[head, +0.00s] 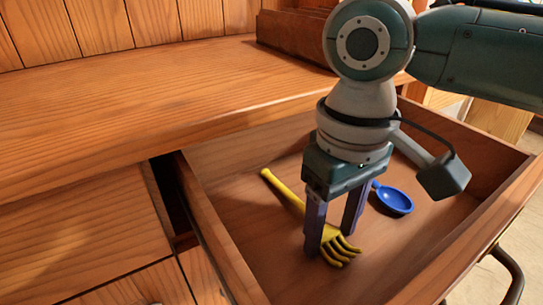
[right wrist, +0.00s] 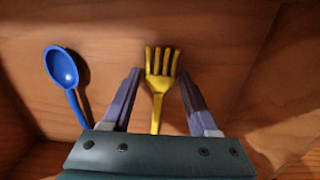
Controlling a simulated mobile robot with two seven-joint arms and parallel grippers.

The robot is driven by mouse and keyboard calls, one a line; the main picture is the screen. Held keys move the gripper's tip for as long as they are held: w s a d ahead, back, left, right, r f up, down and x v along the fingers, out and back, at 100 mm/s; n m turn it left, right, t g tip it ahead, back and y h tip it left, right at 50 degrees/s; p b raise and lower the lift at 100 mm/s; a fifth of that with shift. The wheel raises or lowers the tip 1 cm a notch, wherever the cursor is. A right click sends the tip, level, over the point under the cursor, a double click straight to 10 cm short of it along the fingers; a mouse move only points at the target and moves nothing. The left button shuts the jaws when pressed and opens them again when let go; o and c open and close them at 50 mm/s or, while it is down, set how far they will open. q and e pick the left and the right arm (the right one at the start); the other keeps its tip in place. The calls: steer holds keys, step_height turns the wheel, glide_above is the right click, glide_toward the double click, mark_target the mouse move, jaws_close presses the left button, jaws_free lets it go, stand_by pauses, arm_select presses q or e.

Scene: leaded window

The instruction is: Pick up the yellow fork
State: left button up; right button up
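The yellow fork (head: 284,190) lies in the open wooden drawer, its handle toward the back left and its tines toward the front. My right gripper (head: 332,250) reaches down into the drawer over the fork. In the right wrist view the fork (right wrist: 158,75) lies between the two spread fingers (right wrist: 160,85), with a gap on each side. The gripper is open and holds nothing. Part of the fork is hidden behind a finger in the head view and by the gripper body in the right wrist view. My left gripper is not in view.
A blue spoon (head: 393,200) lies in the drawer to the right of the gripper; it also shows in the right wrist view (right wrist: 62,70). The drawer (head: 470,250) has raised walls around the gripper. A wooden counter (head: 150,95) stands behind it.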

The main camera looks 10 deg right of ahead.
steer(key=c, duration=0.9)
jaws_close()
steer(key=shift+r, duration=0.1)
